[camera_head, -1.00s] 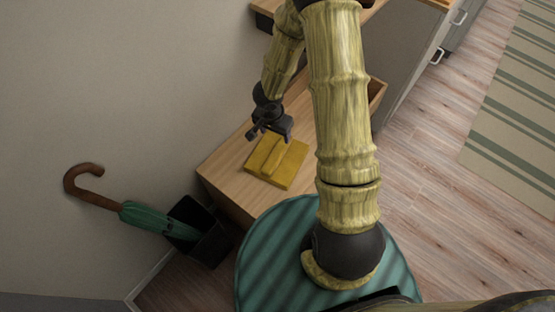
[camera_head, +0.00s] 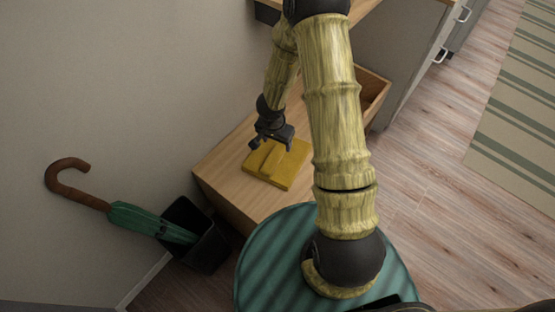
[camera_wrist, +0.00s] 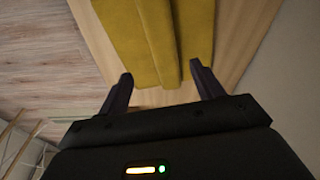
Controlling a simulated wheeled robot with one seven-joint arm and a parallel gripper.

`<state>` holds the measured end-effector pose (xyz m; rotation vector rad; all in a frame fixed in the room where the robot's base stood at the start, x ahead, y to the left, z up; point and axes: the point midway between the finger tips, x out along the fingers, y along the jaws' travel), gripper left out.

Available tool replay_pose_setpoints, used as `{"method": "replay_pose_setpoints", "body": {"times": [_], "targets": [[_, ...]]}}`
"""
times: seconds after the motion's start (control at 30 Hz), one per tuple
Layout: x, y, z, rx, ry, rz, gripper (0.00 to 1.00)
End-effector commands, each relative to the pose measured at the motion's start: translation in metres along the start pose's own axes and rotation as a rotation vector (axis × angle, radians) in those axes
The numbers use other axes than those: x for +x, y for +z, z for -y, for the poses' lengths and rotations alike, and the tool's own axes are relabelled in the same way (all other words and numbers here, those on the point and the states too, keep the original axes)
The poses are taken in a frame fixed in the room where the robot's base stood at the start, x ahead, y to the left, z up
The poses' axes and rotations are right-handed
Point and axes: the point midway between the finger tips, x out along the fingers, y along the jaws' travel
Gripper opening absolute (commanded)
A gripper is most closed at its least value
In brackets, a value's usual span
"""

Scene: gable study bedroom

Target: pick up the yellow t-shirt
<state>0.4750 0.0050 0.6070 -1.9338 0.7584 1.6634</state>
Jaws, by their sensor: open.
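The yellow t-shirt (camera_head: 279,166) lies folded flat on a light wooden surface, with a raised fold along its middle. My gripper (camera_head: 271,144) is just above its far left edge in the head view. In the wrist view the t-shirt (camera_wrist: 155,40) fills the top middle, and the raised fold runs toward the space between my open fingertips (camera_wrist: 160,80). The jaws are empty. I cannot tell from these views how high the fingertips are above the cloth.
The wooden top (camera_head: 228,172) stands against the grey wall (camera_head: 130,80). A green umbrella (camera_head: 150,220) with a brown handle leans in a black bin (camera_head: 205,250) at the left. A wooden box edge (camera_head: 374,95) lies behind my arm. Wooden floor (camera_head: 450,200) is open at the right.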

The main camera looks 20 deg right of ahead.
Motion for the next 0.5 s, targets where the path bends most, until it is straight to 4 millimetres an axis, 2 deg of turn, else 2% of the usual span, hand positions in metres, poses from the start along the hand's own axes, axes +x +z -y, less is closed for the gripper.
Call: {"method": "replay_pose_setpoints", "body": {"times": [0.03,0.2,0.5], "targets": [[0.013,0.001,0.000,0.000,0.001,0.000,0.66],[0.031,0.001,0.000,0.001,0.001,0.001,0.66],[0.032,0.000,0.000,0.000,0.000,0.000,0.66]]}}
